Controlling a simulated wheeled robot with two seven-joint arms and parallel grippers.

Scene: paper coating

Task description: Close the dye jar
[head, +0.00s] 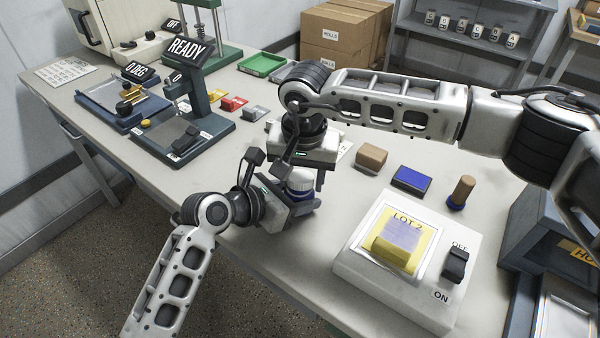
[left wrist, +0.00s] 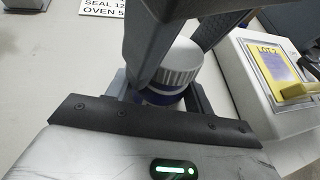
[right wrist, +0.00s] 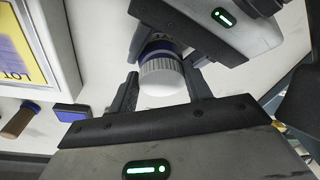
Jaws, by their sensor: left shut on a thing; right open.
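The dye jar shows in the head view (head: 300,190) near the table's front edge, partly hidden by both grippers. It has a white ribbed lid (left wrist: 180,62) seated on top and a blue band (left wrist: 160,97) beneath. My left gripper (head: 297,203) is shut on the jar's body from the front left. My right gripper (head: 300,172) points down over the jar from above. In the right wrist view its open fingers (right wrist: 163,88) stand on either side of the white lid, with a gap visible. Whether the lid is fully tightened cannot be told.
A white light box (head: 405,285) with a yellow sheet (head: 395,255) stands to the right. A tan block (head: 371,157), a blue pad (head: 411,180) and a wooden-handled stamp (head: 461,192) lie behind it. A READY press (head: 188,110) stands at left. The two grippers are close together.

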